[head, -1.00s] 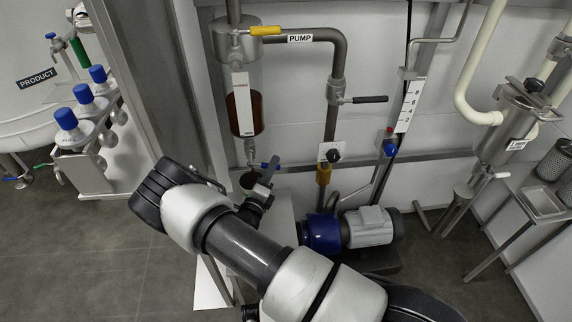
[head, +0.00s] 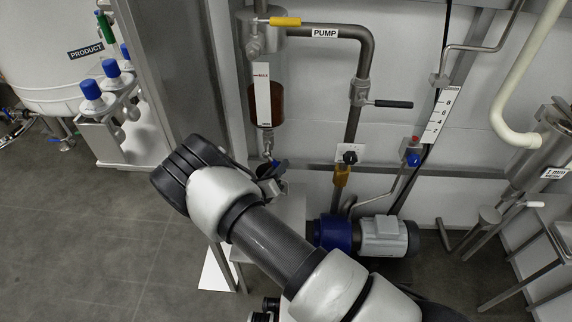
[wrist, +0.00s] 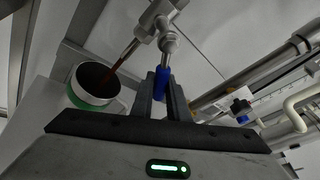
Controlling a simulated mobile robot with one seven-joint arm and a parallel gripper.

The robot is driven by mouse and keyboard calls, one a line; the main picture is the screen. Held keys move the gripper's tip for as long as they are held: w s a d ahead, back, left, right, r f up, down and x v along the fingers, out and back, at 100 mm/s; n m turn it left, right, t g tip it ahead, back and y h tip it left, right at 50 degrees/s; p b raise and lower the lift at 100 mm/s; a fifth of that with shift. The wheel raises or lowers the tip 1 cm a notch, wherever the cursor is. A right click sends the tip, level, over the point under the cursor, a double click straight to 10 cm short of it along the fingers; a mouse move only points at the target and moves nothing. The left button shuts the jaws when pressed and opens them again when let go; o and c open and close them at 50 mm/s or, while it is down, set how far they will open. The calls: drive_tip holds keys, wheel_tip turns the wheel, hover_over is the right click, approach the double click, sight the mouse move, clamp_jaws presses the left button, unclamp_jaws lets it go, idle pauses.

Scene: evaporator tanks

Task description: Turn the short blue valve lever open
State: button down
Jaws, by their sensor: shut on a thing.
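The short blue lever (wrist: 161,82) sits on a metal valve (wrist: 168,42) in the wrist view. My gripper (wrist: 162,88) has its two dark fingers closed around the lever, one on each side. In the head view, my gripper (head: 275,172) is below the sight glass (head: 264,105), which holds dark red-brown liquid; a bit of blue (head: 274,163) shows beside it, and my arm hides much there.
A yellow lever (head: 285,21) and a black-handled lever (head: 392,104) are on the pipes above and right. A blue-and-grey pump (head: 365,236) stands low at the right. The floor (head: 100,210) at the left is clear.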

drive_tip(key=shift+s+a+f+m+g+y+p, duration=0.15)
drive_tip(key=shift+a+f+m+g+y, duration=0.1)
drive_tip(key=shift+a+m+y, duration=0.45)
drive_tip(key=shift+w+a+f+m+g+y+p, duration=0.15)
drive_tip(key=shift+a+f+m+y, duration=0.15)
drive_tip(key=shift+a+m, duration=0.55)
drive_tip(key=shift+s+a+f+m+g+y+p, duration=0.1)
drive_tip(key=shift+a+f+m+g+y+p, duration=0.1)
drive_tip(key=shift+a+m+y, duration=0.6)
drive_tip(key=shift+d+m, duration=0.15)
drive_tip(key=shift+m, duration=0.1)
drive_tip(key=c, duration=1.7)
unclamp_jaws()
drive_tip(key=shift+r, duration=0.1)
drive_tip(key=p+v, duration=0.3)
drive_tip(key=v, duration=1.4)
drive_tip(key=shift+s, duration=0.2)
